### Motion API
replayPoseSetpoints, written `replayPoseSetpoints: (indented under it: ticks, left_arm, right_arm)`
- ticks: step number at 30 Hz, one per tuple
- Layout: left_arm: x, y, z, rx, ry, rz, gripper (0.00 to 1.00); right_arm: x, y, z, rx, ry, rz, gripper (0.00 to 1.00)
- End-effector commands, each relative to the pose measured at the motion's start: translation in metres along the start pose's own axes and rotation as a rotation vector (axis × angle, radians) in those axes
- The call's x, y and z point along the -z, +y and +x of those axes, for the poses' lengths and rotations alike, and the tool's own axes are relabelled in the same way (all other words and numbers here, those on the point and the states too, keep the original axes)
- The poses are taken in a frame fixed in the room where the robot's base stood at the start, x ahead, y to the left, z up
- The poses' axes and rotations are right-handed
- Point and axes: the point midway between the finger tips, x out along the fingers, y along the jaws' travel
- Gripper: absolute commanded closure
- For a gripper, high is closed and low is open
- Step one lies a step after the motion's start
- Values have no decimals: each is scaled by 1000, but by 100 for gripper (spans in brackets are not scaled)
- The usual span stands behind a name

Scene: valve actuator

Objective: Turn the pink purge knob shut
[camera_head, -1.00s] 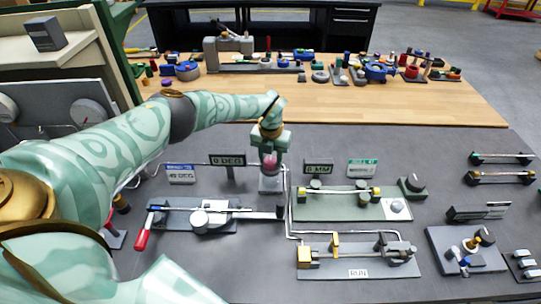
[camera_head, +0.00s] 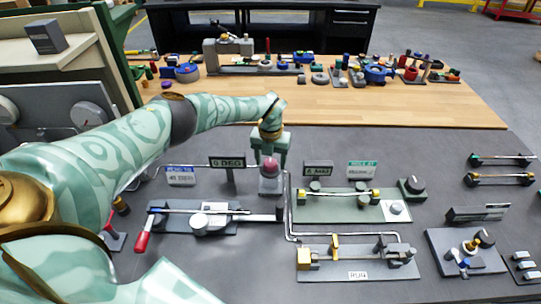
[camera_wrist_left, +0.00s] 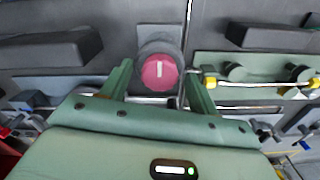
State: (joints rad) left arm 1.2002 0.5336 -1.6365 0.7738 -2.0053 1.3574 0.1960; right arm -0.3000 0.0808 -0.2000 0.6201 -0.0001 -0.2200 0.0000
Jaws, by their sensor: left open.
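The pink purge knob (camera_head: 270,166) sits on a small grey block in the middle of the bench. In the left wrist view the knob (camera_wrist_left: 158,73) is round, with a white line running up and down in the picture. My left gripper (camera_head: 272,150) is open, just above and behind the knob in the head view. In the wrist view its two green fingers (camera_wrist_left: 160,85) stand on either side of the knob with gaps, and the knob appears beyond their tips. My right gripper is out of view.
A display plate reading DEG (camera_head: 228,163) stands left of the knob. A red-handled lever fixture (camera_head: 205,220) lies front left. A green plate with a rod (camera_head: 335,207) is to the right, and thin pipes (camera_head: 290,215) run beside the knob.

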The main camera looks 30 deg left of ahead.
Motion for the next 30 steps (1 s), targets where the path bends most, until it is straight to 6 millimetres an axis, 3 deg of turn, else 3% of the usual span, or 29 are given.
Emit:
replayPoseSetpoints:
  ticks: [5, 15, 21, 30]
  left_arm:
    - [-1, 0, -20, 1, -2, 2, 39]
    - [-1, 1, -108, 0, -4, 0, 39]
    - [-1, 0, -147, 1, -4, 0, 39]
    - [0, 0, -163, 0, 0, -1, 39]
  right_arm:
    - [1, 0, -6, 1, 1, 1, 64]
    - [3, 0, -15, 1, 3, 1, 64]
    - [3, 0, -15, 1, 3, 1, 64]
    - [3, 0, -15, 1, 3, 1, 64]
